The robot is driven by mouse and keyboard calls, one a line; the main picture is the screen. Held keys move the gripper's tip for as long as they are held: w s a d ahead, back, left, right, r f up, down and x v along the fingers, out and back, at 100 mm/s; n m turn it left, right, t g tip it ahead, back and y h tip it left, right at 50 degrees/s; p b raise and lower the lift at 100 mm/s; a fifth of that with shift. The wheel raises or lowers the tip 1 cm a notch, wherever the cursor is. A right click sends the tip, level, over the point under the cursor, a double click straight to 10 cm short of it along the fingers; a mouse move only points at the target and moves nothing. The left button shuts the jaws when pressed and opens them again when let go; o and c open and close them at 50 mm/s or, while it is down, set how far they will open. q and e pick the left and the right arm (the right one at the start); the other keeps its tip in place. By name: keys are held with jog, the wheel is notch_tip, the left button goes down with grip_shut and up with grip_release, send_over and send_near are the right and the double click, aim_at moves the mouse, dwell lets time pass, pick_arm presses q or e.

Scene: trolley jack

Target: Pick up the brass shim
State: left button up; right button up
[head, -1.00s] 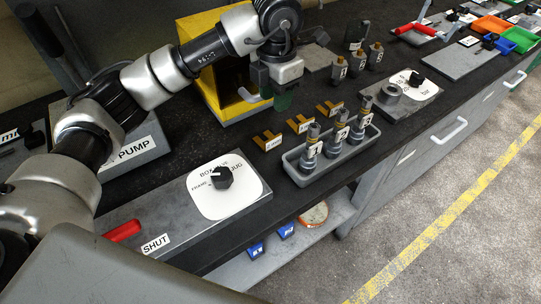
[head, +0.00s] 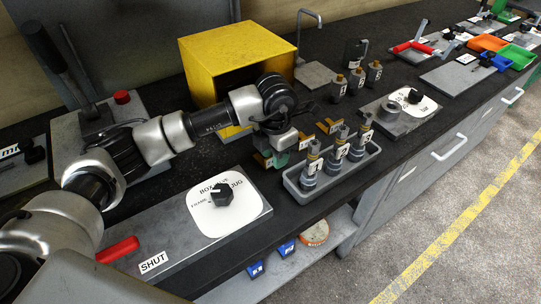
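Three small brass pieces with labels stand in a row behind the grey tray; the labels are too small to read. The nearest brass piece (head: 262,160) is partly hidden by my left gripper. The middle brass piece (head: 306,142) and the far brass piece (head: 331,126) lie to its right. I cannot tell which one is the brass shim. My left gripper (head: 277,157) points down beside the nearest piece. Its fingers are small and dark, so their opening and any contact are unclear. My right gripper is out of view.
A grey tray (head: 291,184) with three numbered cylinders stands just in front of the brass pieces. A yellow box (head: 238,58) stands behind my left arm. A dial panel (head: 180,238) is at the front left. Several lettered cylinders stand beyond the pieces.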

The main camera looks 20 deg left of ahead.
pick_arm(q)
jog(key=shift+f, duration=0.45)
jog(key=shift+c, duration=0.3)
grip_shut()
